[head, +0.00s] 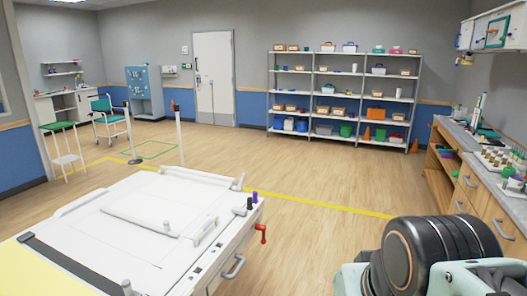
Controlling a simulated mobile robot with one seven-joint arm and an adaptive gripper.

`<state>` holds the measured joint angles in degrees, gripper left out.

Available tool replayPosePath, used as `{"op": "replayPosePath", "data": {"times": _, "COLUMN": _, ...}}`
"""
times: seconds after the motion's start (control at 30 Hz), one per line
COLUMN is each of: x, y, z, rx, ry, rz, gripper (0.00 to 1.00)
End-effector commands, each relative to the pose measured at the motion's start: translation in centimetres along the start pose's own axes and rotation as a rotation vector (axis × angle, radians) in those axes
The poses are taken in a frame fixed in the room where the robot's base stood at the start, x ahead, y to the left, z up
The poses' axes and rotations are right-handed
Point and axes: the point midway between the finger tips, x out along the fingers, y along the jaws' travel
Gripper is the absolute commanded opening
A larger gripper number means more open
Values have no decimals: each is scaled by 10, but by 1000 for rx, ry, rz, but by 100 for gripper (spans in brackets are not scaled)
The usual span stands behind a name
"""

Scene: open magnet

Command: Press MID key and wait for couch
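I cannot pick out a key marked MID in the head view. A large white bench-like unit (190,199) fills the lower left; I cannot tell whether it is the couch. Its top carries raised panels, a black strip and a yellow area at the near left. Small black and purple knobs (254,197) stand at its right corner, with a red handle (262,234) on its side just below. A black ribbed joint with pale green parts at the lower right looks like part of my arm. My gripper does not show.
A wooden counter (455,190) with small items runs along the right wall. Shelves (345,100) with bins stand at the back, right of a white door (214,75). A green chair (108,117) and a post (180,138) stand left. The middle floor is clear.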

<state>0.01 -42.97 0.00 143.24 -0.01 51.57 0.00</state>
Motion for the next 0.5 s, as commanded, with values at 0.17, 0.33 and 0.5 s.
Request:
{"op": "replayPosePath", "data": {"times": 0.17, "x": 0, "y": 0, "z": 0, "rx": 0, "ry": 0, "rz": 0, "gripper": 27}}
{"op": "replayPosePath", "data": {"times": 0.33, "x": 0, "y": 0, "z": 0, "rx": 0, "ry": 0, "rz": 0, "gripper": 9}}
{"op": "replayPosePath", "data": {"times": 0.5, "x": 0, "y": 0, "z": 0, "rx": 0, "ry": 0, "rz": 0, "gripper": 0}}
